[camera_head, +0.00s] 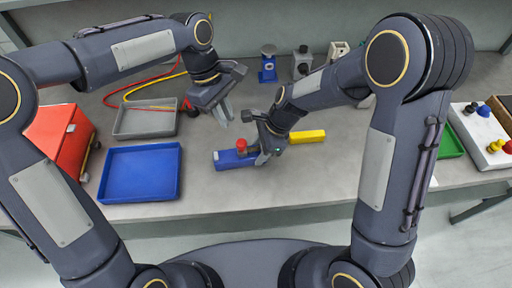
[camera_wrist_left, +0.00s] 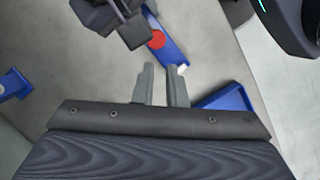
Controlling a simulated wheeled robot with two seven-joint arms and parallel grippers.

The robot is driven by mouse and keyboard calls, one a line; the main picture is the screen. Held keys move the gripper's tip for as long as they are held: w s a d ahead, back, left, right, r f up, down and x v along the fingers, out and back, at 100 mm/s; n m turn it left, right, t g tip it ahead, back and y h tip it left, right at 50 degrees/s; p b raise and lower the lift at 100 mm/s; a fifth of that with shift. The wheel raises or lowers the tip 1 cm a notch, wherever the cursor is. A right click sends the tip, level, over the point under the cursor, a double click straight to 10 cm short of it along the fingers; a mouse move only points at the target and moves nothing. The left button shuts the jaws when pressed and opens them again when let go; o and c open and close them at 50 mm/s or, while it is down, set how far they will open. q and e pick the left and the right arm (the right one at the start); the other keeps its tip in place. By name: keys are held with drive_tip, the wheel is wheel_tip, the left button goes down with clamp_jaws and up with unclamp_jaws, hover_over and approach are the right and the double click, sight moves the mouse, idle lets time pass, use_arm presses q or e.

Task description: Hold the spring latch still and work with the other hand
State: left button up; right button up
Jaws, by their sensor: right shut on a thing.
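The spring latch shows as a long blue body (camera_head: 226,160) with a round red knob (camera_head: 241,145) on top, lying on the grey table. A yellow bar (camera_head: 308,136) sticks out in line with it on the right. My right gripper (camera_head: 263,157) is shut on the latch's blue body, just right of the knob; its fingers hide the part between blue and yellow. My left gripper (camera_head: 225,114) is above and left of the latch, apart from it. In the left wrist view its two fingers (camera_wrist_left: 161,84) stand apart with nothing between them, and the red knob (camera_wrist_left: 157,40) shows beyond them.
A blue tray (camera_head: 105,190) and a grey tray (camera_head: 118,133) lie to the left, near a red box (camera_head: 53,124) and red and yellow cables. Small fixtures, one a blue stand (camera_head: 268,72), line the back. A green tray (camera_head: 447,145) and a white board (camera_head: 468,128) are at the right.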

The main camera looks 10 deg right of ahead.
use_arm(q)
drive_tip(key=s+f+m+t+y, duration=0.1)
drive_tip(key=m, duration=0.1)
drive_tip(key=s+f+m+t+y, duration=0.1)
drive_tip(key=s+m, duration=0.1)
drive_tip(key=s+f+m+t+y, duration=0.1)
drive_tip(key=m, duration=0.2)
drive_tip(key=shift+s+d+t, duration=0.15)
drive_tip(key=shift+d+t, duration=0.1)
drive_tip(key=shift+t, duration=0.15)
clamp_jaws()
drive_tip(key=m+t, duration=0.5)
drive_tip(key=m, duration=0.5)
approach(242, 148)
wheel_tip(242, 148, up, 3)
drive_tip(key=s+d, duration=0.2)
drive_tip(key=d, duration=0.1)
drive_tip(key=shift+w+a+f+y, duration=0.1)
drive_tip(key=shift+f+y, duration=0.15)
drive_tip(key=shift+y, duration=0.15)
drive_tip(key=shift+f, duration=0.1)
drive_tip(key=x, duration=1)
